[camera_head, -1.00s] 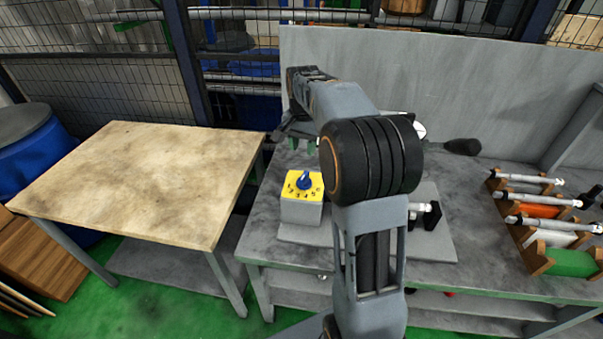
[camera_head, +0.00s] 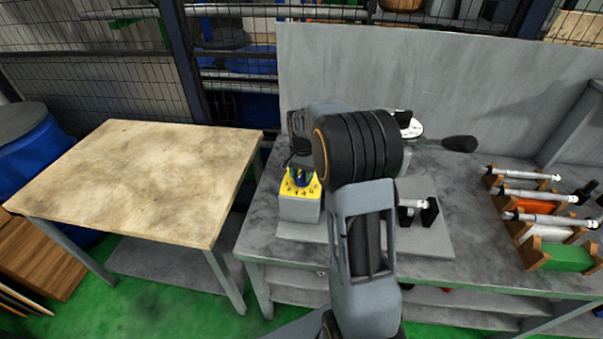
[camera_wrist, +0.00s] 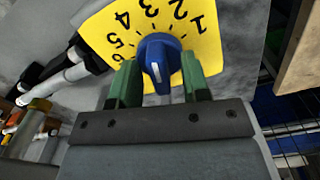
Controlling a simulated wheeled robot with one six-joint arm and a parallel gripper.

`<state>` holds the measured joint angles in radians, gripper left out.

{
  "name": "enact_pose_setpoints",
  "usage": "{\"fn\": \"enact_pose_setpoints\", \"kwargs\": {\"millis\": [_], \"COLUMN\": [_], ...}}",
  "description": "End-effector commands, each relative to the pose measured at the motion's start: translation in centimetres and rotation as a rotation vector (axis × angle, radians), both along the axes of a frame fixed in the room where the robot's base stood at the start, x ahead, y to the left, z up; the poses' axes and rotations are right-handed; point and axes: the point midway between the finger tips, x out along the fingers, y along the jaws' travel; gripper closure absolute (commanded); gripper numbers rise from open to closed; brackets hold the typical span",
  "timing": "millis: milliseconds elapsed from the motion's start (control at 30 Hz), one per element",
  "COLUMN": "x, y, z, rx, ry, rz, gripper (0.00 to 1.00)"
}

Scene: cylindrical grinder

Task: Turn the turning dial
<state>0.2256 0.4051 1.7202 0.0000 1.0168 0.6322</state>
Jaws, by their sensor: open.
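The turning dial (camera_wrist: 158,62) is a blue knob with a white pointer line on a yellow plate (camera_wrist: 207,45) marked with numbers. In the head view the dial (camera_head: 302,178) sits on top of a grey box (camera_head: 299,209) on the workbench. My gripper (camera_wrist: 160,82) is open, with one green finger on each side of the knob in the wrist view. I cannot tell whether the fingers touch it. In the head view my gripper is directly above the dial and hides part of it.
The grey workbench (camera_head: 470,240) carries a machine with a black handle (camera_head: 459,143). A wooden rack (camera_head: 537,257) with several measuring tools stands at the right. A bare wooden-topped table (camera_head: 140,180) stands at the left. A grey panel (camera_head: 430,80) rises behind the bench.

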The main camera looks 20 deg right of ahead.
Motion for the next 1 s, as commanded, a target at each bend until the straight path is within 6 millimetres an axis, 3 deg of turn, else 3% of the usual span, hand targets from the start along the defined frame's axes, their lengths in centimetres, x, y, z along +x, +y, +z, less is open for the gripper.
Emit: {"fn": "enact_pose_setpoints", "kwargs": {"millis": [133, 567, 1000], "x": [0.0, 0.02, 0.05], "y": [0.01, 0.01, 0.02], "z": [0.01, 0.05, 0.08], "rx": [0.0, 0.0, -0.001], "ry": [0.0, -0.001, -0.002], "rz": [0.0, 0.0, 0.097], "gripper": [0.58, 1.0, 1.0]}}
